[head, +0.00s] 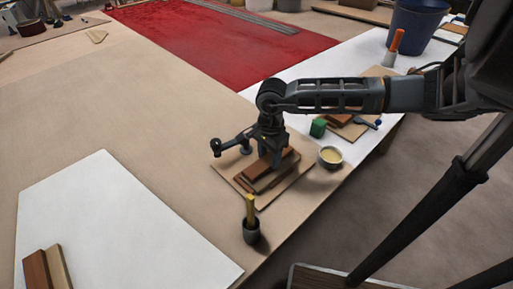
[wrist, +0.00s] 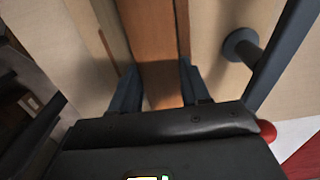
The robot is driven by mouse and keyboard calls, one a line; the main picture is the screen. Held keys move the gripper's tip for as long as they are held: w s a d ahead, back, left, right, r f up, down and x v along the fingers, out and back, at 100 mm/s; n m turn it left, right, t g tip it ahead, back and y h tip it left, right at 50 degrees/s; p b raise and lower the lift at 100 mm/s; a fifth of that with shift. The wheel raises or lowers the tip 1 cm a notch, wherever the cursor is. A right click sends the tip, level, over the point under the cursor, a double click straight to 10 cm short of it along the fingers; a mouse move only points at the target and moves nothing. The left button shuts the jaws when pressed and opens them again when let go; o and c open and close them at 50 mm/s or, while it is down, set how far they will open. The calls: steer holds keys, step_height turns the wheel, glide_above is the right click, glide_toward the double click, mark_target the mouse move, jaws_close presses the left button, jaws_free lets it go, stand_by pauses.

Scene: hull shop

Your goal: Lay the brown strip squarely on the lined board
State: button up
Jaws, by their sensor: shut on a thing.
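My gripper (head: 273,162) points down over a small tan board (head: 226,178) near the table's right edge. Its fingers (wrist: 160,88) are shut on a brown strip (wrist: 155,35), one on each side. In the head view the brown strip (head: 288,158) is at the fingertips, partly hidden by them. Other wooden strips lie close beside and under it, and a paler strip (wrist: 112,32) runs alongside in the wrist view. I cannot tell whether the held strip touches what is below. No lines can be made out on the tan board, which is partly covered.
A dark cup with a yellow stick (head: 251,228) stands in front of the board. A small bowl (head: 330,157) and a green block (head: 318,128) are to its right. A white sheet (head: 120,225) with two strips (head: 45,268) lies at the left. The table between is clear.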

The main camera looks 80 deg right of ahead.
steer(key=shift+f, duration=0.15)
steer(key=o, duration=1.1)
